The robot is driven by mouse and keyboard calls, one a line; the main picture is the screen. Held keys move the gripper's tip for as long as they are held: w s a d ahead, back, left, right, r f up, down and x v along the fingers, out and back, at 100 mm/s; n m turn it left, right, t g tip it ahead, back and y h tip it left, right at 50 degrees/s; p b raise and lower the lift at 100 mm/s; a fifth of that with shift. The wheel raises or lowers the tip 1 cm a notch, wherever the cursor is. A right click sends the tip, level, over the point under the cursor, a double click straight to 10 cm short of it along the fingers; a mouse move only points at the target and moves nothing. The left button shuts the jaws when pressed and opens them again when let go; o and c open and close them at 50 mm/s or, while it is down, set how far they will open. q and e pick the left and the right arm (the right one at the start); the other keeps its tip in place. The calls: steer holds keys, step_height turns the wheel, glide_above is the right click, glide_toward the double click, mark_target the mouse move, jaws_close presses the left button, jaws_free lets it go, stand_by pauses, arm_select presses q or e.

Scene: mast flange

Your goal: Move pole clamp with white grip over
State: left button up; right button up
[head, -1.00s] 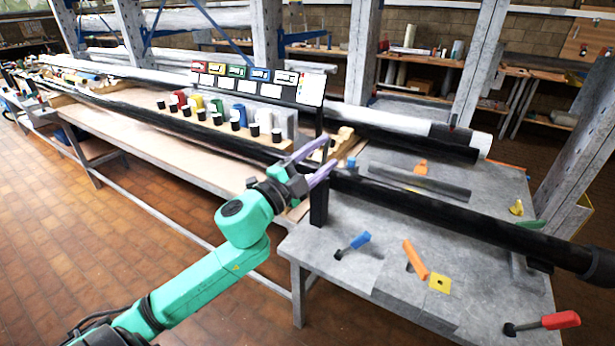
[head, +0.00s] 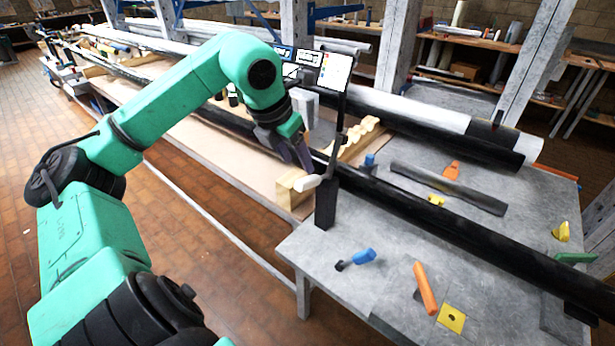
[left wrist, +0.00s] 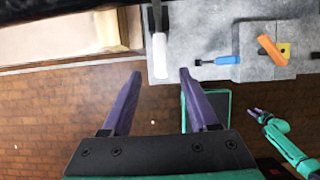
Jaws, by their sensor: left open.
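The white grip (head: 308,183) of the pole clamp sticks out to the left beside a black post (head: 325,207), near the long black pole (head: 445,223). The clamp's dark body is hard to tell from the post and pole. My left gripper (head: 303,159) is open, with its fingers pointing down just above and behind the white grip in the head view. In the left wrist view the white grip (left wrist: 160,56) lies ahead, in line with the gap between the open fingers (left wrist: 160,74). My right gripper (left wrist: 257,112) shows small in the left wrist view, its opening unclear.
A blue-handled clamp (head: 362,257), an orange-handled tool (head: 425,288) and a yellow plate (head: 451,318) lie on the grey table (head: 370,290). A notched wooden rack (head: 362,138) stands behind the post. A wooden block (head: 291,190) is left of the grip. Grey uprights stand behind.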

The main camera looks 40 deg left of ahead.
mark_target(307, 178)
arm_select(q)
steer(key=p+x, duration=0.3)
steer(key=x, duration=0.4)
steer(key=shift+w+f, duration=0.15)
steer(key=shift+w, duration=0.15)
steer(key=shift+f, duration=0.5)
steer(key=shift+w+d+f, duration=0.1)
steer(key=shift+w, duration=0.05)
arm_select(e)
steer(key=r, duration=0.1)
steer(key=w+r, duration=0.1)
steer(key=r, duration=0.1)
steer(key=shift+w+r, duration=0.15)
steer(key=shift+r, duration=0.15)
arm_select(q)
steer(key=shift+c, duration=0.3)
jaws_close()
arm_select(e)
steer(key=shift+a, duration=0.2)
arm_select(q)
steer(key=shift+w, duration=0.1)
arm_select(e)
steer(key=shift+d, duration=0.1)
